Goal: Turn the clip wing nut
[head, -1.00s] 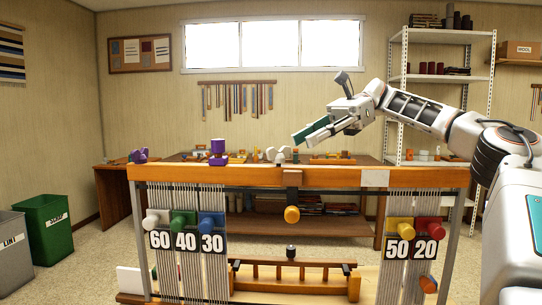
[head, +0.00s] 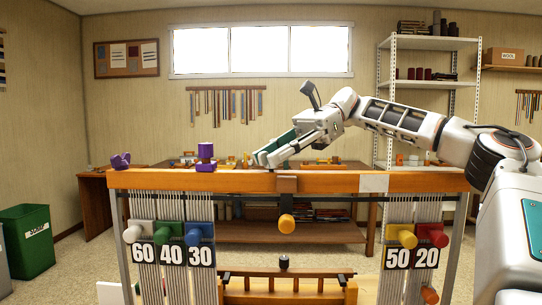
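My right gripper (head: 264,160) reaches in from the right, pointing down and left, with its fingertips low at the top edge of the wooden loom beam (head: 400,181). The pale wing-shaped piece seen earlier near the clip is now covered or merged with the fingertips. I cannot tell whether the fingers touch it or how far they are closed. My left gripper is out of view.
Coloured knobs with number plates (head: 172,255) hang below. A table (head: 300,231) and shelf rack (head: 430,44) stand behind. The beam right of the clip is clear.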

